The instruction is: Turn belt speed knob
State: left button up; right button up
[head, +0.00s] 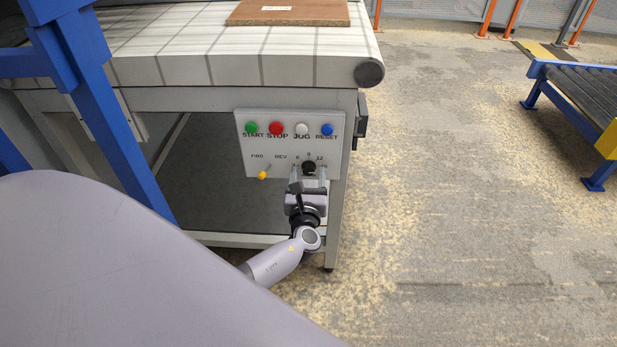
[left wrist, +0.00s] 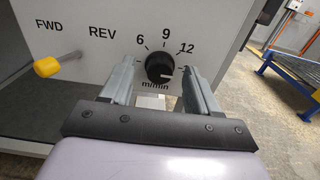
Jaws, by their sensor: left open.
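The belt speed knob (head: 309,167) is a round black dial on the white control panel (head: 240,150), below the row of buttons. In the left wrist view the knob (left wrist: 160,68) has marks 6, 9 and 12 above it and "m/min" below. Its white pointer line points right, slightly downward, below the 12. My left gripper (head: 309,172) is open in front of the panel. Its two fingers (left wrist: 158,75) stand on either side of the knob, with gaps showing between them and it. My right gripper is not in view.
Green START (head: 251,127), red STOP (head: 276,128), white JOG (head: 302,129) and blue RESET (head: 327,130) buttons sit above. A yellow-tipped FWD/REV lever (head: 263,175) is left of the knob. A brown board (head: 290,13) lies on the belt (head: 200,45). Open floor lies right.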

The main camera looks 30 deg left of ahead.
pick_arm(q)
jog(key=shift+w+a, duration=0.15)
jog(key=shift+w, duration=0.1)
jog(key=c, duration=1)
